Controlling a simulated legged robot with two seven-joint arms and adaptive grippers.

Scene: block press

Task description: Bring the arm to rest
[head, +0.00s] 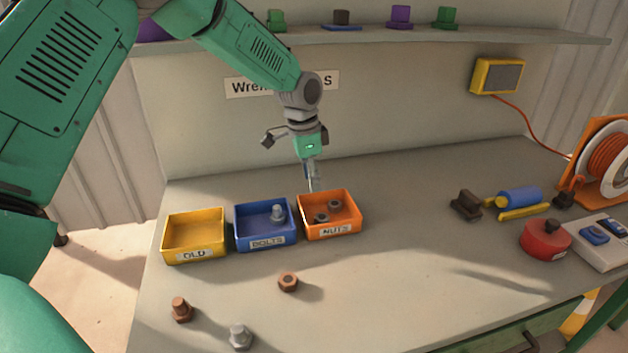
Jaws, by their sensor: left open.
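My left arm reaches in from the upper left. Its gripper (312,184) points down just above the back of the orange NUTS bin (335,231). It is open and I see nothing held in it; the fingers overlap in this view. The orange bin holds dark nuts (335,206). The blue BOLTS bin (266,241) beside it holds a grey bolt (277,213). The yellow OLD bin (194,253) at the left looks empty. My right gripper is not in view.
On the bench front lie a rusty bolt (180,310), a grey bolt (239,337) and a rusty nut (288,283). A red round object (545,240), a switch box (600,245) and a cable reel (603,155) stand right. A shelf (480,40) runs above. The bench middle is clear.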

